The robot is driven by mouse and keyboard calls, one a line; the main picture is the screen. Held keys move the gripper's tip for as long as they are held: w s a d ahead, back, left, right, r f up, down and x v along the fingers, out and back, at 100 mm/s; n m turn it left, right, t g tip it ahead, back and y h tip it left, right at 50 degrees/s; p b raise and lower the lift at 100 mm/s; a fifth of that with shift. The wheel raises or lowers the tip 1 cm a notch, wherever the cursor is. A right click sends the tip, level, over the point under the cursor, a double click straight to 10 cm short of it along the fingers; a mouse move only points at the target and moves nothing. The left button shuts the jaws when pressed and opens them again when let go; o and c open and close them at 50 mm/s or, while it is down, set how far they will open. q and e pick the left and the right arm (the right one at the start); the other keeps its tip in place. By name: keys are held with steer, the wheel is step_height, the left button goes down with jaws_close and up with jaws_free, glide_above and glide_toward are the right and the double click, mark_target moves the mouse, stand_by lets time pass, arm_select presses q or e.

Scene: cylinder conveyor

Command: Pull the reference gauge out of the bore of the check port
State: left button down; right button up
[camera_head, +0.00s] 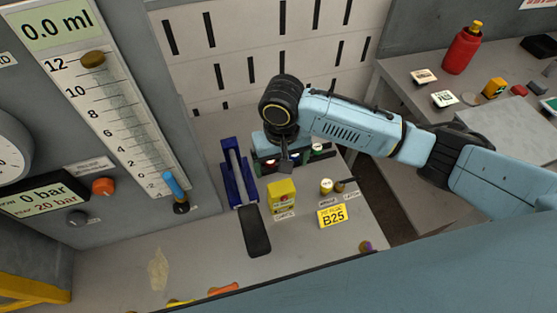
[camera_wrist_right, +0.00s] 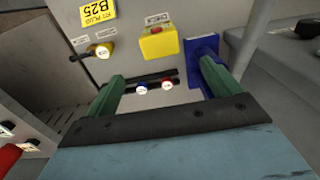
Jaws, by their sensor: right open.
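A yellow block (camera_head: 281,192), which looks like the check port, stands on the grey bench with a small label in front. A small red part shows on it; I cannot tell whether this is the reference gauge's end. The block also shows at the top of the right wrist view (camera_wrist_right: 159,43). My right gripper (camera_head: 291,163) is open, its two green fingers (camera_wrist_right: 160,85) spread behind the block and apart from it. Between the fingers, a blue-rimmed (camera_wrist_right: 142,89) and a red-rimmed (camera_wrist_right: 167,86) round piece sit at a black rail. My left gripper is not in view.
A blue bracket (camera_head: 229,175) stands left of the block, close to one finger. A brass knob (camera_head: 326,185) and yellow B25 plate (camera_head: 331,216) are to its right. A black pad (camera_head: 256,231) lies in front. A tall gauge panel (camera_head: 105,100) stands left.

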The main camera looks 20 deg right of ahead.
mark_target(281, 187)
steer(key=f+b, duration=0.1)
steer(key=f, duration=1.2)
steer(key=shift+s, duration=0.2)
steer(key=shift+c, duration=0.4)
steer(key=c, duration=1.4)
